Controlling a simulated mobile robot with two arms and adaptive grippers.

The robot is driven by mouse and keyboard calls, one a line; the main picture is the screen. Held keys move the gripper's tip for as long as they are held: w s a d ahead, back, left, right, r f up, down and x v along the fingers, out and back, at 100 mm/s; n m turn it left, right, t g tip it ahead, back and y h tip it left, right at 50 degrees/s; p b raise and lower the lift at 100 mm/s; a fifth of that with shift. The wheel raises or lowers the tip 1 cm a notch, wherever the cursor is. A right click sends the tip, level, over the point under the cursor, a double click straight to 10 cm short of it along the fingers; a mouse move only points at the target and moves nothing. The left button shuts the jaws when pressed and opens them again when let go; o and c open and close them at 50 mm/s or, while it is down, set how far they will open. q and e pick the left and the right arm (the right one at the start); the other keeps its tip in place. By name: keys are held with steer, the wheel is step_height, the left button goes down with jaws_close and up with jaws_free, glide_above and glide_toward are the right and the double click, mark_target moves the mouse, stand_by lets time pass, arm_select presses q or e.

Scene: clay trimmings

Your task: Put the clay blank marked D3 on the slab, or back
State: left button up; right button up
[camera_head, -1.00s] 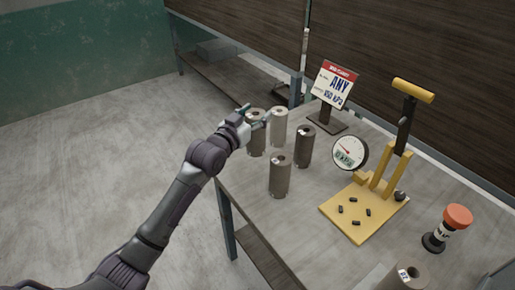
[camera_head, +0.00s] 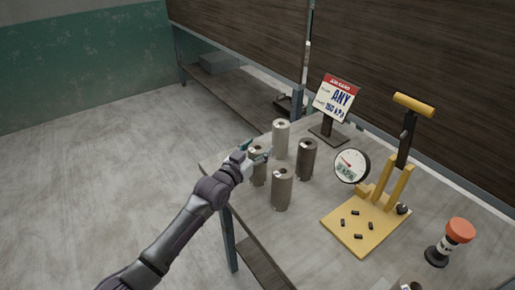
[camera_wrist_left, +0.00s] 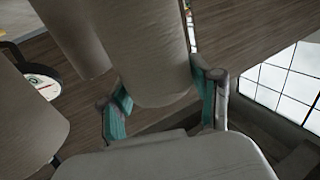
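My left gripper (camera_head: 257,151) reaches in from the left and is at the top of a grey-brown clay blank (camera_head: 259,174) near the table's left edge. In the left wrist view its two teal-padded fingers (camera_wrist_left: 160,100) lie against both sides of that blank (camera_wrist_left: 155,60), with no clear gap. Three more upright blanks stand close by: a pale one behind (camera_head: 281,138), a dark one to the right (camera_head: 306,160) and one in front (camera_head: 282,190). The small labels are too small to read, so I cannot tell which is D3. I cannot make out a slab clearly. My right gripper is not in view.
A yellow lever press (camera_head: 360,225) with small dark pellets on its base, a round dial (camera_head: 351,166) and a sign (camera_head: 337,97) stand right of the blanks. A red-topped device (camera_head: 459,232) is far right. Another cylinder (camera_head: 411,287) is cut off at the bottom.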

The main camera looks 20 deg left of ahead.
arm_select(q)
steer(key=o, duration=0.3)
steer(key=v, duration=1.2)
steer(key=shift+r+b, duration=0.15)
steer(key=shift+b, duration=0.3)
